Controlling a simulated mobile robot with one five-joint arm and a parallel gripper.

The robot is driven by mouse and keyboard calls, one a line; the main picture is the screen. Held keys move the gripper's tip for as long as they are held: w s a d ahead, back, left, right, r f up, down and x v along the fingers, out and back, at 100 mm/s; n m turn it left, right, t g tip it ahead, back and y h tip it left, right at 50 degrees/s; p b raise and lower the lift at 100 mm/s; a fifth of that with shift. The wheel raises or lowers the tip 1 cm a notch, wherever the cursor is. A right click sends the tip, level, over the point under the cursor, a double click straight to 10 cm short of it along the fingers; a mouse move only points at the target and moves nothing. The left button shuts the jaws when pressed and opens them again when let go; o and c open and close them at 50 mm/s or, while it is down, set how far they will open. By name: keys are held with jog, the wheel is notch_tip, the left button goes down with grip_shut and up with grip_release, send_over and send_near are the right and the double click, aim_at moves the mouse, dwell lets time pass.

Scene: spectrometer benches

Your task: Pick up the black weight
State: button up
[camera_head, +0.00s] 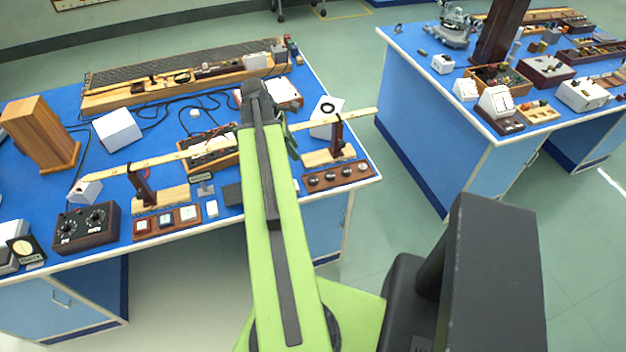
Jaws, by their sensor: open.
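A dark grey-black block (232,194) lies near the front edge of the left blue bench, just left of my green arm; it looks like the black weight, but it is small and I cannot be sure. My arm reaches over the bench and covers part of the area beside the block. My gripper (291,143) shows only in part, at the right of the arm's far end, above the bench and beyond the block. It is open, and I see nothing held in it. Its fingertips are mostly hidden by the arm.
A wooden ruler beam (158,160) on two stands crosses the left bench. A dial box (86,228), a switch board (167,221) and a knob strip (337,176) line its front. A second crowded bench (427,110) stands right, across a clear floor aisle.

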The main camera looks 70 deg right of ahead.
jog(key=b, duration=1)
send_over(312, 179)
jog(key=w+a, duration=0.1)
jog(key=w, duration=0.1)
notch_tip(312, 179, down, 11)
jog(key=shift+a+r, duration=0.1)
jog(key=shift+r, duration=0.1)
jog(key=shift+s+f, duration=0.1)
jog(key=shift+s, duration=0.05)
jog(key=b+x, duration=0.4)
jog(key=x, duration=0.1)
jog(key=shift+w+f+b, duration=0.2)
jog(key=shift+w+b, duration=0.1)
jog(key=shift+b, duration=0.05)
jog(key=shift+s+r, duration=0.1)
jog(key=shift+r, duration=0.1)
grip_shut()
